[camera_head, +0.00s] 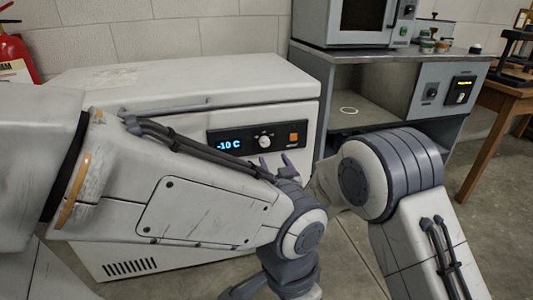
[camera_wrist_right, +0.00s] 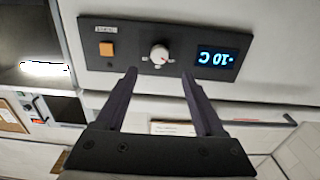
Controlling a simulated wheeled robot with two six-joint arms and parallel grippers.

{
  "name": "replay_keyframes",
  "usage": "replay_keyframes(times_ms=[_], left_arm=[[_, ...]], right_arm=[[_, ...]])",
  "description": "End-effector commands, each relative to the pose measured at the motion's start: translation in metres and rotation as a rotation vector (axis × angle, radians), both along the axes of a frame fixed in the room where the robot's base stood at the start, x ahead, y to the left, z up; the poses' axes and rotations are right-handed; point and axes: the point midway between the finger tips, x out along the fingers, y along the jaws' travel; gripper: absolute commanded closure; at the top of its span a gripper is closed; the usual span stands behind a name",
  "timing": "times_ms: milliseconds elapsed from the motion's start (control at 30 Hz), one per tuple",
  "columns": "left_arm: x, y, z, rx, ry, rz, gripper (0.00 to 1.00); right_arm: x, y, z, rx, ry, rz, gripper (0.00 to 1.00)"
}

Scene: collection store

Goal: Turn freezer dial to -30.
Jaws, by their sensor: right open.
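The white freezer (camera_head: 240,95) stands ahead with a black control panel on its front. The panel's display (camera_head: 229,145) reads -10 C. The small pale dial (camera_head: 264,141) sits right of the display; it also shows in the right wrist view (camera_wrist_right: 159,54), which is upside down. My right gripper (camera_head: 275,162) is just below the dial. In the right wrist view my right gripper (camera_wrist_right: 159,76) is open, with its fingertips either side of the dial's line and nothing between them. My left gripper (camera_head: 240,290) is partly cut off at the bottom edge; its jaws are unclear.
An orange button (camera_head: 294,137) is right of the dial. A grey bench (camera_head: 385,115) with a microwave-like unit (camera_head: 355,22) stands to the right, beside a wooden table (camera_head: 500,97). A red extinguisher (camera_head: 17,57) is at far left. My arms fill the foreground.

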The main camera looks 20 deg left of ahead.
Motion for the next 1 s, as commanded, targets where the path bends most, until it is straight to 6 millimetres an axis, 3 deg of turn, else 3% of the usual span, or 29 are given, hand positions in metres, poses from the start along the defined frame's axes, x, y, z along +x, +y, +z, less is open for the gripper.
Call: replay_keyframes(times_ms=[500,1000], left_arm=[[0.0,0.0,-0.02,0.0,0.0,0.0,1.0],[0.0,0.0,-0.022,0.0,0.0,0.0,1.0]], right_arm=[[0.066,0.044,-0.001,-0.001,0.001,-0.001,0.29],[0.078,0.052,0.0,-0.002,0.003,-0.001,0.29]])
